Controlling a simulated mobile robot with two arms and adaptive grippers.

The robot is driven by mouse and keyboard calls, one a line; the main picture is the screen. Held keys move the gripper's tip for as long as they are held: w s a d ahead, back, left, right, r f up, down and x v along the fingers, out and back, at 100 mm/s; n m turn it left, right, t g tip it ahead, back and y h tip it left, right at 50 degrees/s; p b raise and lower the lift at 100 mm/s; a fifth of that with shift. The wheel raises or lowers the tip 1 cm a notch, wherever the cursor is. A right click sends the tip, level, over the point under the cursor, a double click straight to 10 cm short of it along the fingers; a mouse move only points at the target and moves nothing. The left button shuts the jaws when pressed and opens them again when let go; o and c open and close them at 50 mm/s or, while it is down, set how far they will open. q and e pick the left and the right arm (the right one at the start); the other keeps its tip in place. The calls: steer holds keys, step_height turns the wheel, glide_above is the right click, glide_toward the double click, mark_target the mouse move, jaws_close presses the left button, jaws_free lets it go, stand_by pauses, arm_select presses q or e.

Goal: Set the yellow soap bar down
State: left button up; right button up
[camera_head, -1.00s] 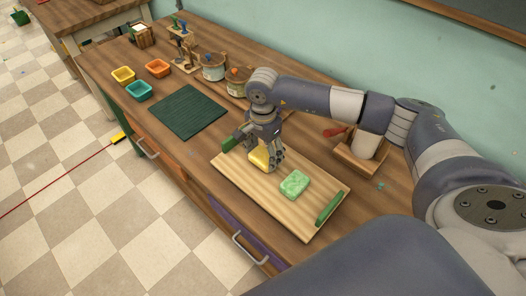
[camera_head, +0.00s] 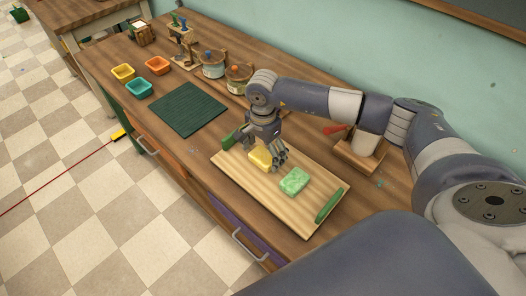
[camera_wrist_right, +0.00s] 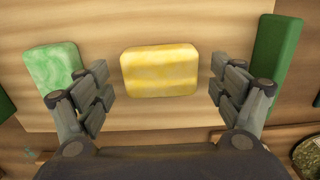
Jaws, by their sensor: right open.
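The yellow soap bar (camera_head: 260,158) lies on the light wooden board (camera_head: 262,192), left of the marbled green soap bar (camera_head: 294,181). My right gripper (camera_head: 266,152) is just above the yellow bar. In the right wrist view the yellow bar (camera_wrist_right: 160,71) sits between the spread fingers of my right gripper (camera_wrist_right: 160,92), with a gap on each side. The green bar (camera_wrist_right: 52,72) is beside the left finger there. My left gripper is not in view.
Dark green strips stand at the board's two ends, one (camera_head: 329,205) at the right. A dark green mat (camera_head: 188,110) lies left of the board. Small coloured trays (camera_head: 139,89), jars (camera_head: 214,65) and a wooden holder (camera_head: 361,157) stand around.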

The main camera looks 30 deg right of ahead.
mark_target(262, 156)
steer(key=shift+w+r, duration=0.1)
steer(key=shift+r, duration=0.35)
step_height(262, 156, up, 11)
steer(key=b, duration=0.3)
steer(key=shift+r, duration=0.2)
steer(key=shift+a+f, duration=0.1)
